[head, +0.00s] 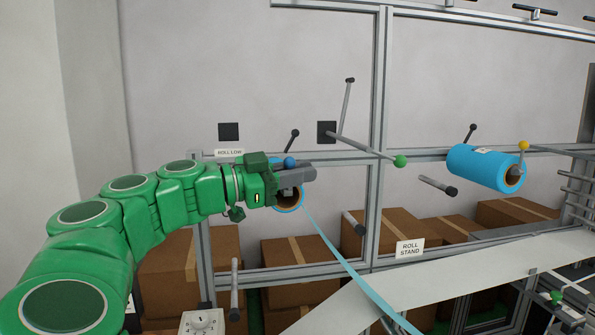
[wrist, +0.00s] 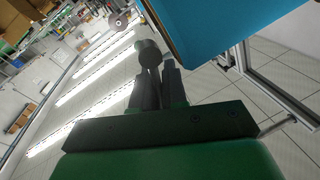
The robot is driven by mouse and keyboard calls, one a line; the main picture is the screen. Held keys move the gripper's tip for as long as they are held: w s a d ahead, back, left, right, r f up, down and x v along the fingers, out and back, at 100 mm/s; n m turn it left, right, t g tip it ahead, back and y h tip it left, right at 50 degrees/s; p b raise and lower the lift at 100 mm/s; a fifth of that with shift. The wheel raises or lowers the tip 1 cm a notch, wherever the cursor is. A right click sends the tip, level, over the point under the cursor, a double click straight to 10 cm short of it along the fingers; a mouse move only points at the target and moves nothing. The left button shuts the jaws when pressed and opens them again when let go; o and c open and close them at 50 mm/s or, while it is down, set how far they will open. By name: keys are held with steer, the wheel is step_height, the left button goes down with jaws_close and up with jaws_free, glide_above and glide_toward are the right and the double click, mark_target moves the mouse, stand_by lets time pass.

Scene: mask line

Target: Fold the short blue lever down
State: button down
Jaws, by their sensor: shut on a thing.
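The short blue lever's blue knob (head: 289,162) shows in the head view at the front end of a blue film roll (head: 287,200), just above the core. My gripper (head: 305,173) is at the knob, its grey fingers across the roll end and hiding the lever's stem. In the wrist view my gripper (wrist: 152,75) is closed on a thin stem with a round, dark-looking end (wrist: 150,54), beside the blue roll (wrist: 215,30). The knob's colour is not clear there. The lever appears roughly upright, though its exact tilt is hidden.
A second blue roll (head: 480,168) with a yellow-knobbed lever (head: 523,147) hangs at right. A rod with a green ball (head: 400,161) and a black-tipped bar (head: 438,186) stick out between the rolls. A film strip (head: 345,265) runs down from the near roll.

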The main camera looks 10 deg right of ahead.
steer(key=shift+s+f+m+g+h, duration=0.3)
steer(key=shift+s+f+m+g, duration=0.25)
steer(key=shift+m, duration=1.85)
steer(key=shift+s+f+m+g+h, duration=0.3)
steer(key=shift+s+f+m+g, duration=0.2)
steer(key=shift+m, duration=1.9)
steer(key=shift+s+f+m+g+h, duration=0.3)
steer(key=shift+s+f+m+g, duration=0.2)
steer(key=shift+m, duration=1.9)
steer(key=c, duration=1.3)
jaws_free()
steer(key=shift+o, duration=0.2)
steer(key=a+f, duration=0.1)
steer(key=a, duration=0.6)
steer(key=shift+a+f, duration=0.3)
steer(key=shift+a, duration=0.05)
